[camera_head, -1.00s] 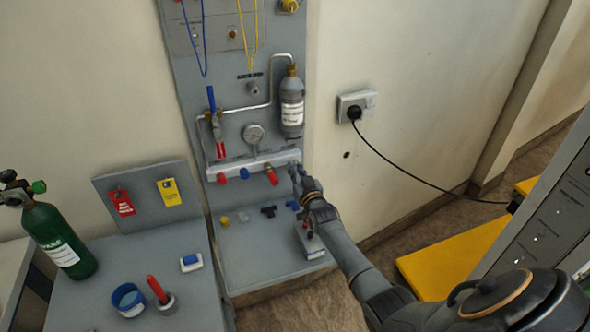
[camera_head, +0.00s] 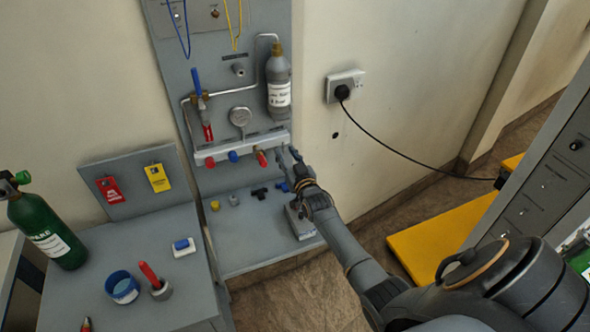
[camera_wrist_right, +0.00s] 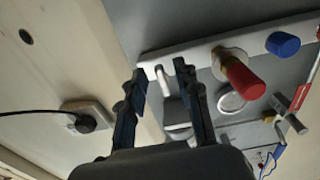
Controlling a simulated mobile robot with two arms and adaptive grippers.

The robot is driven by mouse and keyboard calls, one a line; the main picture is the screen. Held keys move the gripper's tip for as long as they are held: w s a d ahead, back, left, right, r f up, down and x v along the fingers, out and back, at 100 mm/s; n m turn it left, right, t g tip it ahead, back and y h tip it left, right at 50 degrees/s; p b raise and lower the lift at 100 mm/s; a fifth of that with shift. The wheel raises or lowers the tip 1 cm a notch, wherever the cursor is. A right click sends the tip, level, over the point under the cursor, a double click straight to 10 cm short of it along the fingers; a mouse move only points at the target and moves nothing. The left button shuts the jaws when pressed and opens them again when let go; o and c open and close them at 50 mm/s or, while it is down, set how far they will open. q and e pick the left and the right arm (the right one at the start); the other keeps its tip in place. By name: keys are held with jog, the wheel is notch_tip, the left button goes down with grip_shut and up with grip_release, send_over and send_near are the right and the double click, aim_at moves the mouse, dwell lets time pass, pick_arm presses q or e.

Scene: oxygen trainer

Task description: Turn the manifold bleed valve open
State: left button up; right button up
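The manifold (camera_head: 216,156) is a pale bar low on the grey panel, with a red knob (camera_head: 210,162), a blue knob (camera_head: 233,156) and another red knob (camera_head: 261,158). The right wrist view shows its bar (camera_wrist_right: 214,43), the near red knob (camera_wrist_right: 243,78) and the blue knob (camera_wrist_right: 283,44). My right gripper (camera_head: 286,155) is at the manifold's right end. In the wrist view its two fingers (camera_wrist_right: 160,72) are apart, with the bar's end and a small pale fitting behind the gap. I cannot tell whether this fitting is the bleed valve. My left gripper is out of view.
A gauge (camera_head: 240,117) and a grey bottle (camera_head: 278,82) are above the manifold. Small fittings lie on the shelf (camera_head: 250,232) below. A wall socket (camera_head: 345,86) with a black cable is to the right. A green cylinder (camera_head: 47,232) stands at the left.

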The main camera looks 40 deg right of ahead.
jog(key=v, duration=0.9)
jog(key=shift+s, duration=0.4)
jog(key=shift+a, duration=0.1)
jog(key=s+a+f+n+g+y, duration=0.2)
jog(key=s+a+f+g, duration=0.15)
jog(key=s+a, duration=0.35)
jog(key=s+a+f+n+g+y, duration=0.1)
jog(key=s+a+f+g+y, duration=0.2)
jog(key=s+a, duration=0.4)
jog(key=s+a+r+n+g, duration=0.1)
jog(key=s+a+g, duration=0.25)
jog(key=s, duration=0.55)
jog(key=s+a+r+n+g, duration=0.15)
jog(key=s+g, duration=0.25)
jog(key=s, duration=0.5)
notch_tip(320, 180, down, 29)
jog(key=s+g, duration=0.1)
jog(key=s, duration=0.1)
jog(key=s+d+f+g, duration=0.1)
jog(key=s+d+f, duration=0.1)
jog(key=s+f, duration=1.2)
jog(key=shift+s+d+f+h, duration=0.3)
jog(key=shift+s+d, duration=0.05)
jog(key=shift+s, duration=0.55)
